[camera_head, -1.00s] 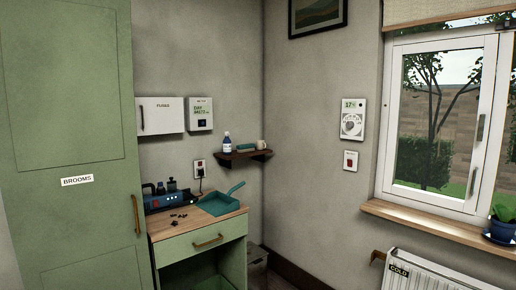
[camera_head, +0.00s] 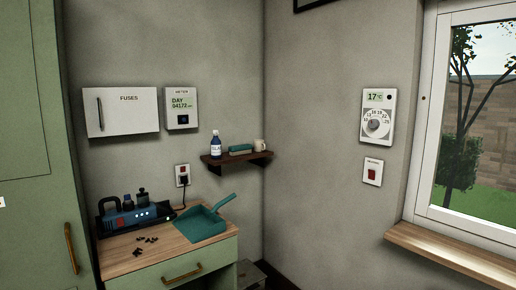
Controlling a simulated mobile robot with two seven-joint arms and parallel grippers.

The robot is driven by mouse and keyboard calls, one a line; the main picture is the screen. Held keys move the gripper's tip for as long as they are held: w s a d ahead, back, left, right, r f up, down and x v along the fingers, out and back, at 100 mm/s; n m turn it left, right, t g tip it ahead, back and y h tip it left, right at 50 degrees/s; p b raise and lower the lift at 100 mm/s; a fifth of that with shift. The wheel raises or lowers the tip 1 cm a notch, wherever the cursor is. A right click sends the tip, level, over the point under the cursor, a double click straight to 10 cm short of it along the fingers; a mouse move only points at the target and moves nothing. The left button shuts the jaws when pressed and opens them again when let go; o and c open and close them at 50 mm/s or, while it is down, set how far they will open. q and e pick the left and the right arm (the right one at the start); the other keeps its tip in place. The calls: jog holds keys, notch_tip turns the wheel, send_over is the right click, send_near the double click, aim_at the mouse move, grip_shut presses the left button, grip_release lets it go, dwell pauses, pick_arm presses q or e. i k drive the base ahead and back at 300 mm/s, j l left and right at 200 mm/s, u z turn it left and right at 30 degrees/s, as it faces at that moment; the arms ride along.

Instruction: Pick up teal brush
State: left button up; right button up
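The teal brush (camera_head: 240,149) appears to be the small teal block-shaped thing lying on the dark wooden corner shelf (camera_head: 222,162). It lies between a blue bottle with a white label (camera_head: 215,147) and a pale mug (camera_head: 260,145). A teal dustpan (camera_head: 201,224) with a raised handle lies on the wooden top of the green cabinet (camera_head: 118,247), below the shelf. Neither of my grippers is in view.
Dark crumbs (camera_head: 146,241) and a blue-black device (camera_head: 135,217) are on the cabinet top. A tall green cupboard (camera_head: 35,130) stands at the left. A window sill (camera_head: 455,258) juts out at the right. A step-like object (camera_head: 250,274) stands beside the cabinet.

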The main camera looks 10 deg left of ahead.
aim_at(241, 149)
jog(key=i+l+z, duration=0.1)
jog(key=i+z, duration=0.2)
jog(key=i, duration=0.95)
